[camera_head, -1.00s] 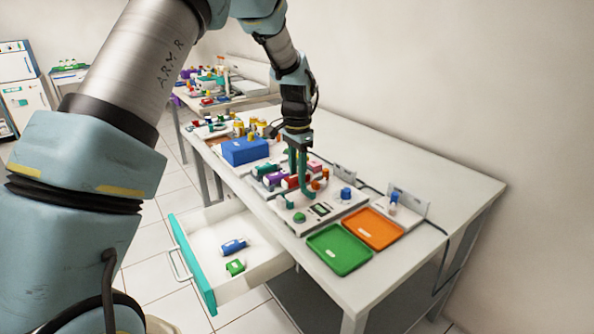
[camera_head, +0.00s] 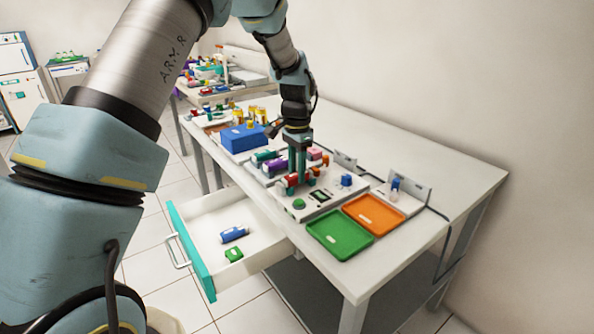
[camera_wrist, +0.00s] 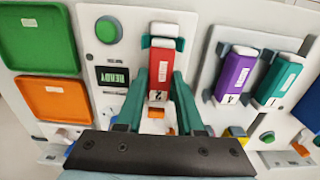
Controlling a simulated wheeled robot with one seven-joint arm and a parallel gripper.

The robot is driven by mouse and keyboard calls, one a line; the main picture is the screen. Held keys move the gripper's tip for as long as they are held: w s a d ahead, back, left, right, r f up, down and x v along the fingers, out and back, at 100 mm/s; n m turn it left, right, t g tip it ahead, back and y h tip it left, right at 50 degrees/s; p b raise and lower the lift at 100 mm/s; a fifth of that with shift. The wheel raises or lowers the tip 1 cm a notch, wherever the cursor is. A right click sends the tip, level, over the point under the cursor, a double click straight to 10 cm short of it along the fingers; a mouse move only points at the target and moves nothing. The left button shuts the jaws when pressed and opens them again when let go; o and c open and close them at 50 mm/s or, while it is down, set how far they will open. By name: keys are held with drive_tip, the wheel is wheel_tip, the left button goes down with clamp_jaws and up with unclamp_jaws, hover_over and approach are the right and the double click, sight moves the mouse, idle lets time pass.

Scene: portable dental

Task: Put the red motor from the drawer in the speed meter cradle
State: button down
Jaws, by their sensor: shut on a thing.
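My gripper (camera_wrist: 163,82) is shut on the red motor (camera_wrist: 166,62), which has a white end and label. In the wrist view it lines up with the speed meter cradle (camera_wrist: 150,43), beside the READY display (camera_wrist: 113,76) and green button (camera_wrist: 108,29). I cannot tell if it is fully seated. In the head view my gripper (camera_head: 297,176) points down over the speed meter (camera_head: 300,208), and the red motor (camera_head: 289,181) shows partly behind the fingers. The open drawer (camera_head: 262,241) holds a blue motor (camera_head: 234,234) and a green piece (camera_head: 234,254).
A green tray (camera_head: 340,235) and orange tray (camera_head: 374,214) lie right of the meter. A purple motor (camera_wrist: 235,72) and teal motor (camera_wrist: 278,80) sit in a rack beside it. A blue box (camera_head: 243,138) stands farther back. The table's right end is clear.

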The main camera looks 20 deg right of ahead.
idle(0.3)
drive_tip(key=shift+c, duration=2.2)
unclamp_jaws()
